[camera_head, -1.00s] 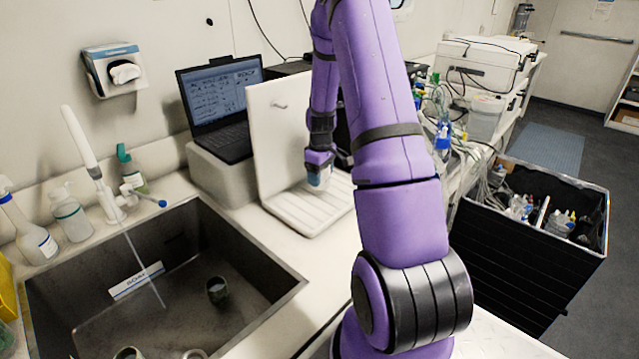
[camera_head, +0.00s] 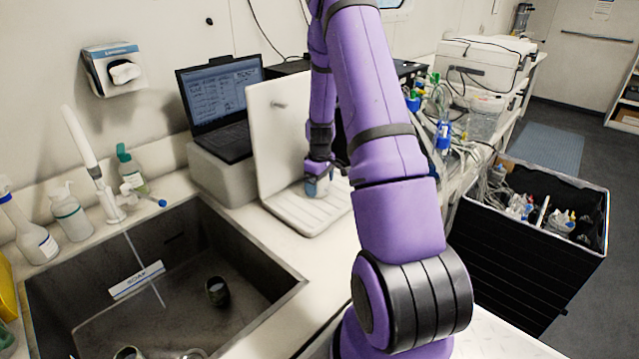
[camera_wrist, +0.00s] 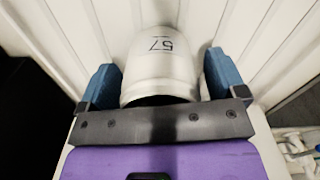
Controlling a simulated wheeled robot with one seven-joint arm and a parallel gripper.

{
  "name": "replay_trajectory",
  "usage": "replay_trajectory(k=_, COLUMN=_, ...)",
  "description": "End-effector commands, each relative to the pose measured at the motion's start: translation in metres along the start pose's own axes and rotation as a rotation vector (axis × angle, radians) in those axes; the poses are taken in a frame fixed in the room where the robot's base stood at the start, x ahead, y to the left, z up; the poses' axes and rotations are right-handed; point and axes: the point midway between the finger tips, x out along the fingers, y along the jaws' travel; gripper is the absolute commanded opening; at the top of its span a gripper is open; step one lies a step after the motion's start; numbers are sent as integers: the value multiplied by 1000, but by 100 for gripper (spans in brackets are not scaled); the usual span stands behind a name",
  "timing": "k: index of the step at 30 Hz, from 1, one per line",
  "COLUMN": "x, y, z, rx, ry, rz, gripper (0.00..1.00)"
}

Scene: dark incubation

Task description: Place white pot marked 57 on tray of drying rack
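The white pot marked 57 (camera_wrist: 162,65) sits between the two blue fingers of my gripper in the wrist view, its mouth toward the palm and its number upside down. Narrow gaps show between the pot and the fingers (camera_wrist: 162,82), so the gripper looks open around it. In the head view the pot (camera_head: 318,186) is upright at the white drying rack's ribbed tray (camera_head: 290,212), with my gripper (camera_head: 318,176) over it from above. It appears to stand on the tray; its base contact is not clearly visible.
The rack's upright back panel (camera_head: 277,135) stands close behind my gripper, with a laptop (camera_head: 222,105) to its left. A sink (camera_head: 180,255) with a dark cup (camera_head: 217,291) lies at front left. A black crate (camera_head: 530,250) stands at right. The tray's front is clear.

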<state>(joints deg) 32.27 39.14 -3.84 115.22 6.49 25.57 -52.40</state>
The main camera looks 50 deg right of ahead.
Motion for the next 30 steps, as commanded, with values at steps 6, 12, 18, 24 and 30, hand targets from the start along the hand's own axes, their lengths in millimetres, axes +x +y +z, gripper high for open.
replay_trajectory(k=6, x=-4, y=0, z=0, rx=-1, ry=1, rz=1, gripper=90)
replay_trajectory(k=12, x=-30, y=0, z=-1, rx=0, ry=3, rz=3, gripper=90)
replay_trajectory(k=18, x=-71, y=0, z=0, rx=-1, ry=3, rz=3, gripper=90)
replay_trajectory(k=24, x=-104, y=0, z=0, rx=0, ry=1, rz=2, gripper=90)
replay_trajectory(k=30, x=-120, y=0, z=0, rx=0, ry=0, rz=1, gripper=90)
